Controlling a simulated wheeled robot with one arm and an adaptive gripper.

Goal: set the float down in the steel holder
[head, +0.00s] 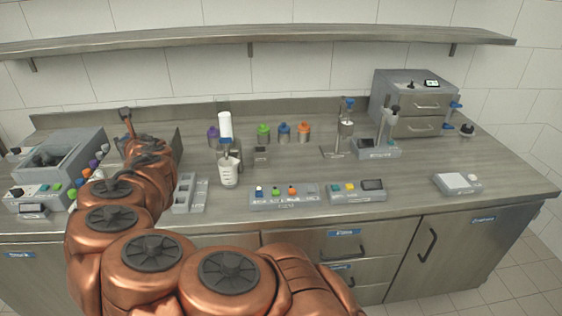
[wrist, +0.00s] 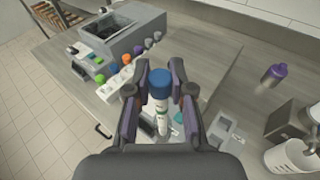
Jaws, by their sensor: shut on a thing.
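My gripper (wrist: 160,112) is shut on the float in the wrist view. The float (wrist: 161,98) looks like a white tube with a blue top, held between the two dark fingers. Its lower end lies beyond the fingers, and I cannot tell its height above the bench. A grey slotted holder (head: 183,195) stands near the bench's front edge in the head view, right of my arm. It also appears right of my gripper in the wrist view (wrist: 226,128), apart from the float. I cannot tell for sure that it is the steel holder.
A white cup (head: 228,175) stands right of the grey holder. A grey machine (head: 63,158) with coloured caps and buttons is at the left. A button panel (head: 284,199) stands further right. A purple-capped bottle (wrist: 275,75) shows at the right. The right-hand bench has free room.

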